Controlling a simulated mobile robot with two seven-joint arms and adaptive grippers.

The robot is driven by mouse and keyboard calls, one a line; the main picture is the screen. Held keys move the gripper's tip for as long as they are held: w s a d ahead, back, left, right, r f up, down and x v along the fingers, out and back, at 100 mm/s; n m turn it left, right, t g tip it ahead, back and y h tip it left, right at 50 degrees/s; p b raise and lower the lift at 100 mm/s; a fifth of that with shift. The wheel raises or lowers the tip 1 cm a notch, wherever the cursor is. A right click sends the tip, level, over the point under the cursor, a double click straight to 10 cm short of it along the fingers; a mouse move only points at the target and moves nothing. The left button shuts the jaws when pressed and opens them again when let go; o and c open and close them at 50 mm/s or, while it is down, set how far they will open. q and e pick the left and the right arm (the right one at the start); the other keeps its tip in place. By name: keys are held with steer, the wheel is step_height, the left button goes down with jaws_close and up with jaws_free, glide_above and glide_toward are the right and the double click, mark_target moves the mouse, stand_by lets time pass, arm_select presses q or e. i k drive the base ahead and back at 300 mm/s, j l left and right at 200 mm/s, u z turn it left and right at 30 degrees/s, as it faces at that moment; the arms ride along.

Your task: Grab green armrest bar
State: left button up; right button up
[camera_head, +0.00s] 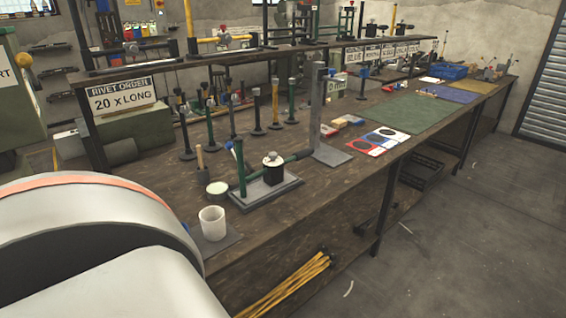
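A dark green bar (284,168) lies nearly level above a flat grey plate (264,192) on the bench, running from a green upright (241,168) toward a grey metal post (315,105). A black block with a white round knob (273,160) sits at its middle. Other green rods stand upright farther back, including one with a dark base (291,101). I cannot tell which green piece is the armrest bar. Neither of my grippers shows in the view.
The long wooden bench (335,193) holds a white cup (213,223), a small round tin (217,189), a green mat (409,115) and a blue crate (450,71). Yellow rods (291,287) lie below the front edge. The grey floor (470,220) at right is clear.

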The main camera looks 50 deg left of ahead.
mark_target(275, 179)
steer(key=i+j, duration=0.1)
steer(key=i, duration=2.85)
steer(key=i+u, duration=0.15)
steer(key=u, duration=0.25)
steer(key=i+l+u, duration=0.1)
steer(key=u, duration=0.25)
steer(key=i+l+u, duration=0.1)
steer(key=u, duration=0.3)
steer(key=l+u, duration=0.1)
steer(key=u, duration=1.5)
